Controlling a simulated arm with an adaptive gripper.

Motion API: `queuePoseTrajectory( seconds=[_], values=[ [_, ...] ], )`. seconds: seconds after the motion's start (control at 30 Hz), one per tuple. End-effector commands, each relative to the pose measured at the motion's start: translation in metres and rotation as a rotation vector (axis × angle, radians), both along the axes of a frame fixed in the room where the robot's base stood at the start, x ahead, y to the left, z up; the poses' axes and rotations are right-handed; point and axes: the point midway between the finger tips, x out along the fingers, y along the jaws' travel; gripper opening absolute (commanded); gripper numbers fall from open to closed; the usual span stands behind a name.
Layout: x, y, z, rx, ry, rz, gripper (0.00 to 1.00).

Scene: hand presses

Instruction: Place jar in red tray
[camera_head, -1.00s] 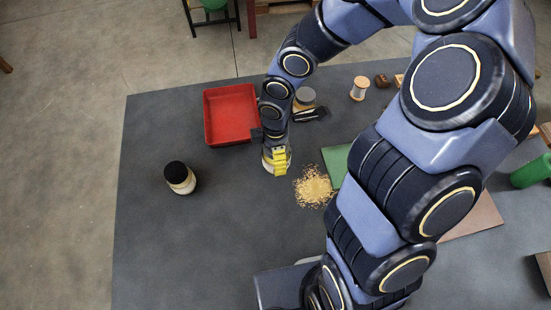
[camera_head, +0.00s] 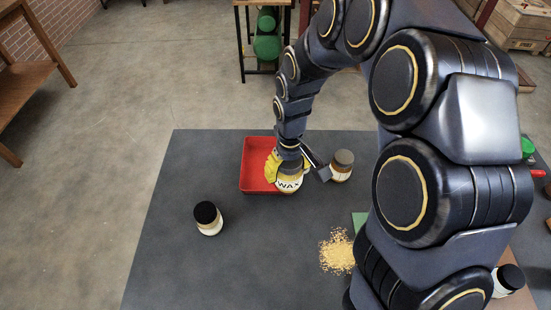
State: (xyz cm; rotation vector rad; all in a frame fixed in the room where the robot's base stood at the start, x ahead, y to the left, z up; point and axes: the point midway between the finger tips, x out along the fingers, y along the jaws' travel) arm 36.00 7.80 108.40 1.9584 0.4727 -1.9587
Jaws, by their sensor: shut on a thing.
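The red tray (camera_head: 256,181) lies at the back of the dark table. My gripper (camera_head: 281,166), with yellow fingers, is shut on a jar (camera_head: 289,182) with a pale label reading "WAX". The held jar overlaps the tray's right part and front rim in the picture. I cannot tell whether it hangs above the tray or touches it. My arm comes down over the tray's right side and hides some of its rim, and the fingers cover part of the jar.
A black-lidded jar (camera_head: 208,218) stands at front left. Another black-lidded jar (camera_head: 509,279) is at lower right. Yellowish grains (camera_head: 337,251) lie in front. The table (camera_head: 250,260) is bare at front left.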

Motion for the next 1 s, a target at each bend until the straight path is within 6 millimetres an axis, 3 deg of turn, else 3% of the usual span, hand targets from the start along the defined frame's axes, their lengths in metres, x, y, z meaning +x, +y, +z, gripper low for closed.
queuePoseTrajectory(
  seconds=[0.5, 0.73, 1.0],
  values=[
    [0.09, 0.021, -0.047, 0.0, 0.001, -0.003, 0.32],
    [0.118, 0.026, -0.081, -0.001, 0.0, -0.002, 0.32],
    [0.13, 0.029, -0.094, 0.001, -0.003, -0.001, 0.32]
  ],
)
